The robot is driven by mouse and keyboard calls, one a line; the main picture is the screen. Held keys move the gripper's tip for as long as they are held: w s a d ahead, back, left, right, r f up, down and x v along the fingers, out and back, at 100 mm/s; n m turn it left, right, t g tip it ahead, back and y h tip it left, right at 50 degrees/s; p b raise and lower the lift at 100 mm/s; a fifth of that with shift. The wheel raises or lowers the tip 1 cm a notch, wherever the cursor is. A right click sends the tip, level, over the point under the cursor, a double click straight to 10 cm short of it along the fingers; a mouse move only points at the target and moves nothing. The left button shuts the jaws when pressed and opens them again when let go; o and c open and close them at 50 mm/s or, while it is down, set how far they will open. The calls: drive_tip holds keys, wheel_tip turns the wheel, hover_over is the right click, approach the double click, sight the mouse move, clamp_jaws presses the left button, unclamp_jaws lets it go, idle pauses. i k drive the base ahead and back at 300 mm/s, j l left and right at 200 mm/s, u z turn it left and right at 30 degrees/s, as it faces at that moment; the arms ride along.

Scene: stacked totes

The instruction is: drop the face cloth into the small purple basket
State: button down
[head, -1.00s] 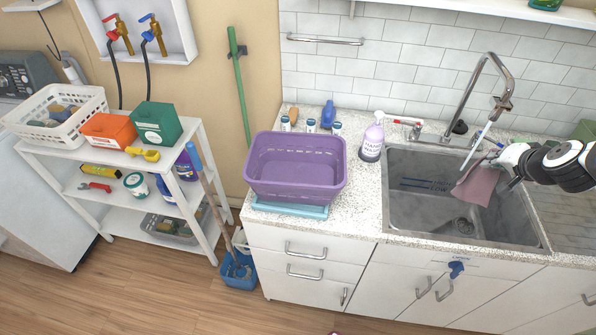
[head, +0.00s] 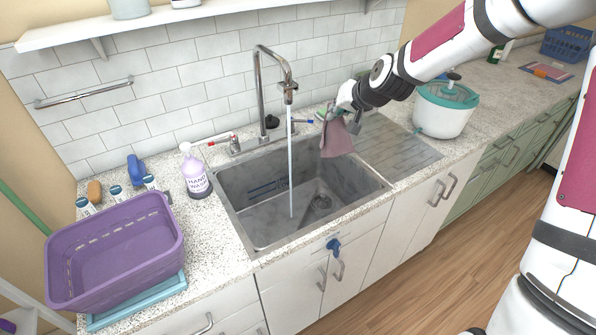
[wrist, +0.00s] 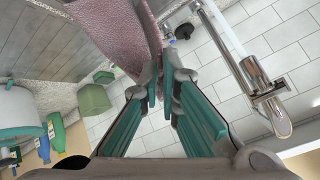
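The face cloth (head: 337,138) is a dusty pink cloth hanging from my gripper (head: 343,112) above the right edge of the sink, by the drainboard. In the wrist view the cloth (wrist: 118,28) is pinched between the closed teal-padded fingertips of my gripper (wrist: 162,80). The purple basket (head: 120,282) stands on the counter at the lower left of the head view, well to the left of my gripper. Its visible inside looks empty. It is not in the wrist view.
The running faucet (head: 262,95) and sink (head: 245,235) lie between gripper and basket. A hand wash bottle (head: 195,175) stands left of the sink. A light-blue tray (head: 150,300) is under the basket. A teal-and-white tub (head: 445,112) stands right of the drainboard (head: 390,148).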

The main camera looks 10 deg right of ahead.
sight(109, 271)
drive_tip(key=j+z, duration=0.3)
drive_tip(key=k+z, duration=0.1)
drive_tip(key=z, duration=0.25)
drive_tip(key=k+j+z, duration=0.15)
drive_tip(key=j, duration=0.35)
drive_tip(key=k+j+z, duration=0.2)
drive_tip(key=k+j, duration=0.2)
drive_tip(key=k+j+z, duration=0.15)
drive_tip(key=k+j, duration=0.15)
drive_tip(key=j, duration=0.25)
